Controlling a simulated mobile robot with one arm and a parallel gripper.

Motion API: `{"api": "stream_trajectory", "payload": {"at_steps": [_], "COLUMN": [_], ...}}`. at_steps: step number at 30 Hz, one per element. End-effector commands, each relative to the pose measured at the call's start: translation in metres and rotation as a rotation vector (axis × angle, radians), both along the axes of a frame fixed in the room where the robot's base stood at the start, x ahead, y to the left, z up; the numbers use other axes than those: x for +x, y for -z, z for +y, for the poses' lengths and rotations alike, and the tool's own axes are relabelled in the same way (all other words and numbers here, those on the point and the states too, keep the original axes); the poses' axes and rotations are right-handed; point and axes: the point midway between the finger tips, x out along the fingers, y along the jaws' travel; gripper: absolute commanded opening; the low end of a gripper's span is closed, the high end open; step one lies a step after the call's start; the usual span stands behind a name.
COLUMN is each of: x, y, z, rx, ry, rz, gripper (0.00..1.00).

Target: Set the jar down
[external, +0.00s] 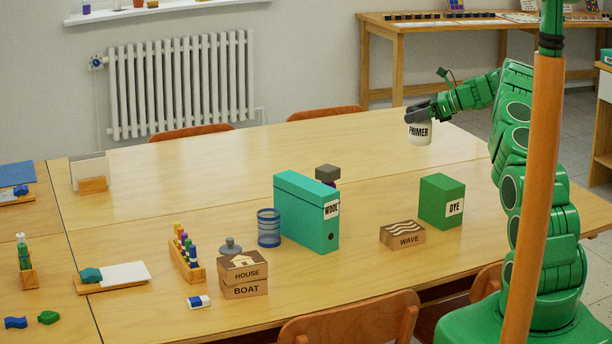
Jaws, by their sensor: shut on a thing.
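A white jar (419,135) with the dark word PRIMER on it is upright at the far right part of the large wooden table (370,165). My gripper (418,113) reaches in from the right and is shut on the jar near its top. The fingers cover the jar's upper part. I cannot tell whether the jar's base touches the table top or hangs a little above it.
A green DYE box (441,201), a WAVE block (402,235), a teal WOOL box (306,211) and a blue mesh cup (269,228) stand nearer. HOUSE (243,270) and BOAT (244,288) blocks are stacked at front. The table around the jar is clear.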

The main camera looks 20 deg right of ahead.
Motion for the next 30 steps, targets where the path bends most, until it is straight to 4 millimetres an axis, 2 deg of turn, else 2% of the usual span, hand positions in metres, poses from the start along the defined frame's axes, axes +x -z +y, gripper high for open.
{"api": "stream_trajectory", "payload": {"at_steps": [2, 6, 12, 23, 30], "x": [-0.003, -0.003, -0.003, -0.002, -0.003], "y": [0.002, 0.031, 0.062, 0.092, 0.127], "z": [-0.016, -0.01, -0.01, -0.01, -0.01], "rx": [0.0, 0.002, 0.002, 0.002, 0.002], "ry": [0.012, 0.006, 0.006, 0.005, 0.006], "rz": [0.0, 0.003, 0.003, 0.001, 0.004], "gripper": [0.19, 0.19, 0.19, 0.19, 0.19]}}
